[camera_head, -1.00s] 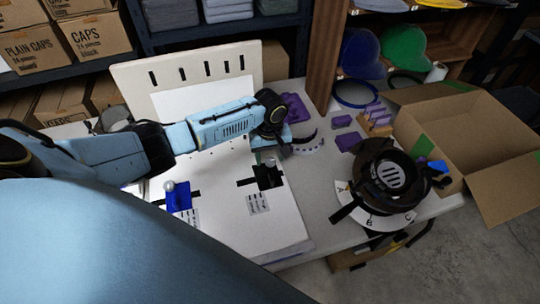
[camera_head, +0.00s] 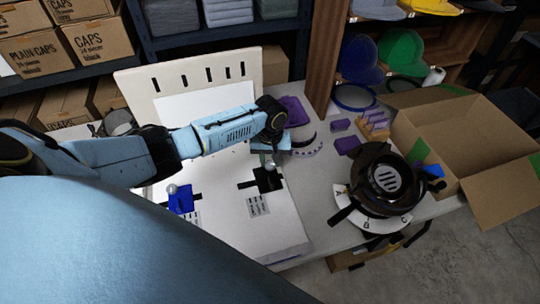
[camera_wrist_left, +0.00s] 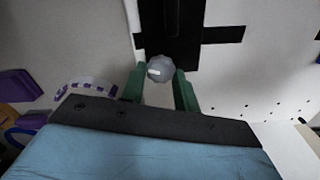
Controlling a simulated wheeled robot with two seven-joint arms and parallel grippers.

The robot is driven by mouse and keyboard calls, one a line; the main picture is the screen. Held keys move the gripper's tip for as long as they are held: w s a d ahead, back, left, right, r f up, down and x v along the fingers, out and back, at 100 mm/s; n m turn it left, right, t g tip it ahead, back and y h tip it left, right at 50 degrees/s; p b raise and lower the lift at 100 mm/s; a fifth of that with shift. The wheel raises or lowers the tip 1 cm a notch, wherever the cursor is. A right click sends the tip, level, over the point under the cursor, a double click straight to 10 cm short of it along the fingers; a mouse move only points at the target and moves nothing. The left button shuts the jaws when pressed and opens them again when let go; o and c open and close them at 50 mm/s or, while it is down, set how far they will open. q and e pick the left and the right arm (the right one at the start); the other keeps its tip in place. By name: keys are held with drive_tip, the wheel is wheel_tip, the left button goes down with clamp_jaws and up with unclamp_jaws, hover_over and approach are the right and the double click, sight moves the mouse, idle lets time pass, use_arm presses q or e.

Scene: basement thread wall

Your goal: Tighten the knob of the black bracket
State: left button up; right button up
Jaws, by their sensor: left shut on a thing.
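The black bracket (camera_head: 266,181) is on the white board, above a small printed label. Its pale grey faceted knob (camera_wrist_left: 160,69) shows in the left wrist view, where the bracket's dark body (camera_wrist_left: 183,45) extends behind it. My left gripper (camera_head: 269,156) is at the bracket. Its two green fingers (camera_wrist_left: 159,86) are on either side of the knob and shut on it. In the head view the gripper and wrist largely hide the knob. My right gripper is in neither view.
A blue bracket (camera_head: 181,200) with a pale knob stands left on the white board (camera_head: 240,232). A slotted upright panel (camera_head: 150,104) rises behind. A dark round device (camera_head: 387,178) and an open cardboard box (camera_head: 465,135) are at the right. Purple pieces (camera_head: 347,145) lie between.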

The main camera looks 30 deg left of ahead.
use_arm(q)
drive_tip(key=m+p, duration=0.1)
drive_tip(key=m, duration=0.1)
drive_tip(key=shift+d+r+m+p, duration=0.1)
drive_tip(key=shift+r+m+p, duration=0.05)
drive_tip(key=shift+m+p, duration=0.25)
drive_tip(key=m+p, duration=0.1)
drive_tip(key=m, duration=0.2)
drive_tip(key=shift+m, duration=0.3)
drive_tip(key=m+p, duration=0.1)
drive_tip(key=m, duration=0.2)
drive_tip(key=shift+d+m, duration=0.1)
drive_tip(key=shift+m, duration=0.2)
drive_tip(key=shift+m+p, duration=0.35)
drive_tip(key=shift+m, duration=1.55)
drive_tip(key=shift+d, duration=0.1)
drive_tip(key=o, duration=1)
